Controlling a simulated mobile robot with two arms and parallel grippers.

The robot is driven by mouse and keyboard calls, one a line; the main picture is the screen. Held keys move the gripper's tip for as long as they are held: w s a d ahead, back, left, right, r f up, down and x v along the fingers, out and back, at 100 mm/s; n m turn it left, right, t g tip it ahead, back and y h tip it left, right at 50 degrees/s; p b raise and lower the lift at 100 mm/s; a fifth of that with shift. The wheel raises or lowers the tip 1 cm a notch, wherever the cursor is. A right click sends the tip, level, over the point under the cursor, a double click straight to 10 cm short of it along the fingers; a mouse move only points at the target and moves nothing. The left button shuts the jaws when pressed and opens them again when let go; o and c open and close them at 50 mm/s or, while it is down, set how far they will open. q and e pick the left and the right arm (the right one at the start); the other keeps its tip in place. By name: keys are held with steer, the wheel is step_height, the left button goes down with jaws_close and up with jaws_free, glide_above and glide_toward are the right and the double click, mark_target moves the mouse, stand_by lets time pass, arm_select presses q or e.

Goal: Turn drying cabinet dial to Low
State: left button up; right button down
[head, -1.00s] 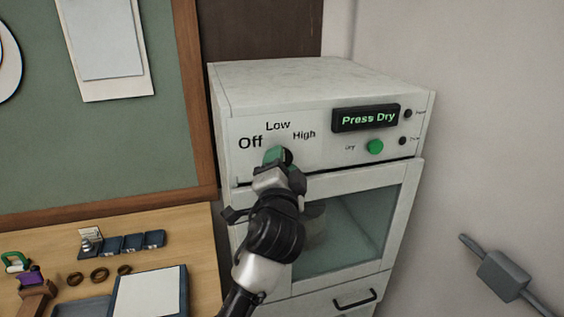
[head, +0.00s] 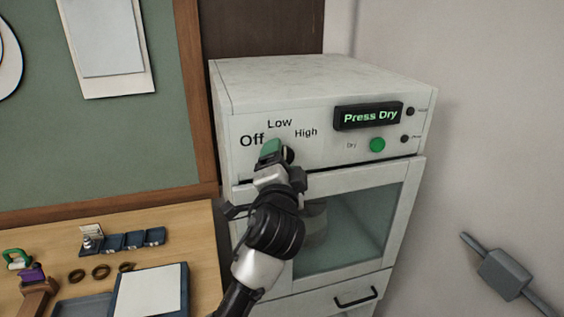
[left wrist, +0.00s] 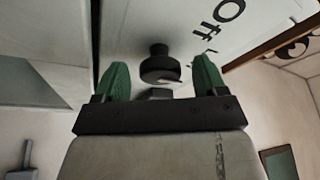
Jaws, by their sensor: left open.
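The drying cabinet (head: 310,82) is white, with Off, Low and High printed around a dark dial (head: 289,154). My left gripper (head: 275,152) is at the dial, with a green fingertip on its left side in the head view. In the left wrist view the black round dial (left wrist: 160,66) stands out from the panel between the two green fingers. The fingers are open, with a visible gap on each side of the dial. The gripper partly covers the dial in the head view, and I cannot tell which setting it points to. My right gripper is not in view.
The lit display (head: 367,116) reads "Press Dry", above a green Dry button (head: 377,145). Below is a glass door (head: 345,235) and a drawer handle (head: 356,298). A wooden bench (head: 190,225) with small parts stands at the left.

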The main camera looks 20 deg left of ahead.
arm_select(q)
steer(key=b+v, duration=0.4)
steer(key=v, duration=0.6)
steer(key=shift+s+b, duration=0.4)
steer(key=shift+d, duration=0.15)
